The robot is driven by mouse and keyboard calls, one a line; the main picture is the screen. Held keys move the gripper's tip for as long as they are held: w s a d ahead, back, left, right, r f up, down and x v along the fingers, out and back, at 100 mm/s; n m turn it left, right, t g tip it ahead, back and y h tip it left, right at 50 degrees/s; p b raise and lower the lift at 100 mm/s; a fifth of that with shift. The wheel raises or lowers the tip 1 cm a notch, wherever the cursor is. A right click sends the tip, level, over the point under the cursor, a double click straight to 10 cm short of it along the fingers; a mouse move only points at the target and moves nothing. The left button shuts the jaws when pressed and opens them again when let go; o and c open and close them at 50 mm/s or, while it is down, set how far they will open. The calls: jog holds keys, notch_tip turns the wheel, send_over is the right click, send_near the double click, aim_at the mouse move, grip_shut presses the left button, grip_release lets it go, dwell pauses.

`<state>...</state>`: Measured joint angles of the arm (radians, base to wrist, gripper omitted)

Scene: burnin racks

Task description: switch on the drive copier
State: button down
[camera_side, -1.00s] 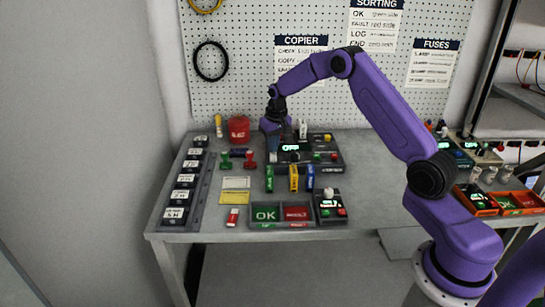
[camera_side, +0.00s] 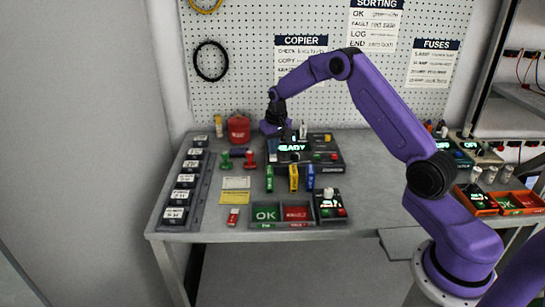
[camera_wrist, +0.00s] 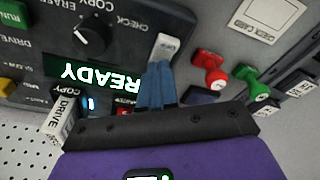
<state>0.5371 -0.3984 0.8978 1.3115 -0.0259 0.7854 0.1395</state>
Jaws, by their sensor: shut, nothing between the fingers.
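The drive copier (camera_side: 334,166) is a dark box at the back of the bench. Its display (camera_side: 292,147) is lit; in the wrist view the display (camera_wrist: 85,73) reads READY, upside down. My gripper (camera_side: 288,137) is at the back left part of the copier. In the wrist view its blue fingers (camera_wrist: 155,85) are together and empty, in front of the display's right end. A small blue-lit control (camera_wrist: 88,103) shows beside the display. A black knob (camera_wrist: 92,38) and a green RUN button (camera_wrist: 10,14) are on the panel. I cannot tell whether the fingers touch the copier.
Red (camera_wrist: 210,70) and green (camera_wrist: 250,80) stamps stand beside the copier.

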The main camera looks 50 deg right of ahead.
notch_tip(320, 180, up, 7)
dwell(0.8)
jog(key=shift+f, duration=0.1)
jog(key=s+a+r+n, duration=0.3)
jog(key=s+a+n, duration=0.1)
jog(key=s+a, duration=0.6)
jog(key=s+a+r+n, duration=0.3)
jog(key=s+a+r, duration=0.1)
jog(key=s+a, duration=0.6)
jog(key=s+f+n+g, duration=0.1)
jog(key=s+n, duration=0.7)
jog(key=s, duration=1.7)
jog(key=shift+d+f+n+g+y, duration=0.15)
jog(key=shift+d+n+g+y, duration=0.15)
jog(key=shift+y, duration=0.1)
